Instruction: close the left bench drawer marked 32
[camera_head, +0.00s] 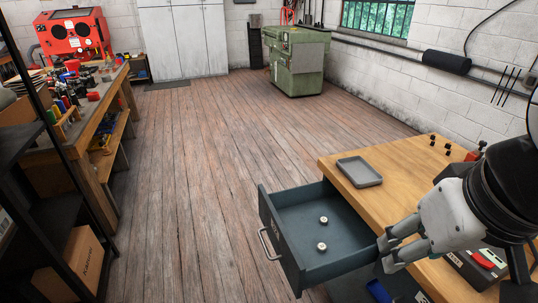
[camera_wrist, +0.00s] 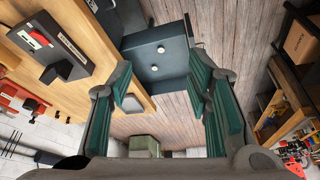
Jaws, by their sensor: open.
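The dark grey bench drawer (camera_head: 300,212) is pulled well out of the wooden bench. Its front faces left and carries a bar handle (camera_head: 268,243) and small pale marking that I cannot read clearly. Two small round pale-topped parts (camera_head: 322,220) lie inside. My gripper (camera_head: 383,253) is at the drawer's right end, close to the bench edge; I cannot tell whether it touches. In the wrist view my gripper (camera_wrist: 160,75) has its fingers spread with nothing between them, and the open drawer (camera_wrist: 165,65) shows beyond them.
A grey tray (camera_head: 359,171) lies on the bench top (camera_head: 400,175). A dark box with a red button (camera_head: 485,258) is beside my arm. The plank floor left of the drawer is clear. A workbench (camera_head: 105,95) and dark shelving stand farther left.

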